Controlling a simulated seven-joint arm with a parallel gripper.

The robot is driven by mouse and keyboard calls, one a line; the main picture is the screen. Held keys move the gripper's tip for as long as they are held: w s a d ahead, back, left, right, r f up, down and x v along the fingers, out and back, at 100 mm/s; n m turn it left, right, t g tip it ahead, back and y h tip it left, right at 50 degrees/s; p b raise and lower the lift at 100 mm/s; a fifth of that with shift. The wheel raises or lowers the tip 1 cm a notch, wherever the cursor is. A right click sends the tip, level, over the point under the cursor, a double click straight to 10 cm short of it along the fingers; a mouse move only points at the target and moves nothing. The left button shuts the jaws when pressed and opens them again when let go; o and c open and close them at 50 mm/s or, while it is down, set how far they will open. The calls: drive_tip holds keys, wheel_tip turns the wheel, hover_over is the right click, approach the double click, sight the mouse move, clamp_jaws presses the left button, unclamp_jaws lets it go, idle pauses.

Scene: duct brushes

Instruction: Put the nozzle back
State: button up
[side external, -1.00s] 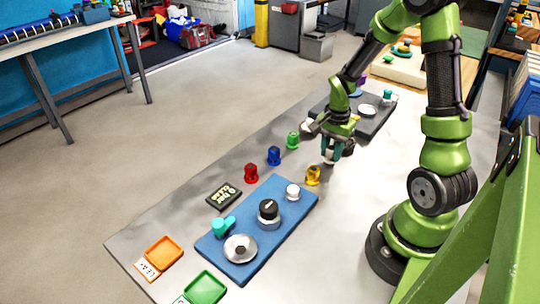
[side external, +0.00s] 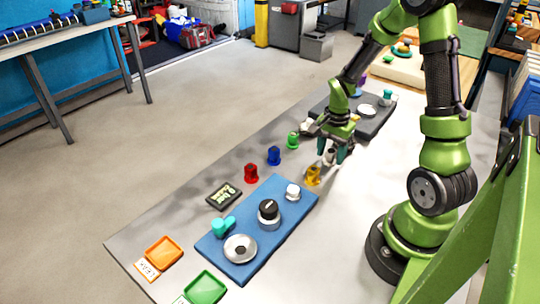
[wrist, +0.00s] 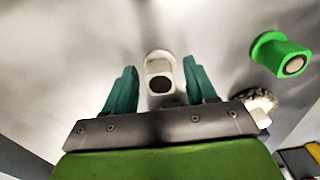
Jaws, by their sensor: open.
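A small pale nozzle-like piece (side external: 329,157) with a dark opening stands on the grey table under my gripper (side external: 334,151). In the wrist view the pale piece (wrist: 160,72) sits between the tips of my two teal fingers (wrist: 160,65), with gaps on both sides. My gripper is open and nothing is held. Similar flanged coloured pieces stand in a row: red (side external: 251,173), blue (side external: 274,156) and green (side external: 293,141). A yellow one (side external: 313,175) stands just in front of the pale piece. The green one (wrist: 280,54) also shows at right in the wrist view.
A blue board (side external: 246,265) carries a turquoise handle, a metal disc and knobs. A dark board (side external: 376,129) with fittings lies behind my gripper. A dark card (side external: 224,195), an orange tray (side external: 164,252) and a green tray (side external: 205,287) lie at left. A whitish fuzzy piece (wrist: 259,101) is near my gripper.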

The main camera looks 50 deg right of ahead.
sight(331, 150)
wheel_tip(331, 150, up, 12)
drive_tip(key=f, duration=0.1)
drive_tip(key=s+a+r+n+t+y, duration=0.1)
drive_tip(key=s+a+r+n+t, duration=0.1)
drive_tip(key=a+r+n, duration=0.4)
drive_tip(key=s+a+r+n+t+y, duration=0.1)
drive_tip(key=a+r+n+t, duration=0.4)
drive_tip(key=a, duration=0.8)
drive_tip(key=s+r+n, duration=0.1)
drive_tip(key=n, duration=0.2)
drive_tip(key=shift+s+a, duration=0.25)
drive_tip(key=shift+a, duration=0.15)
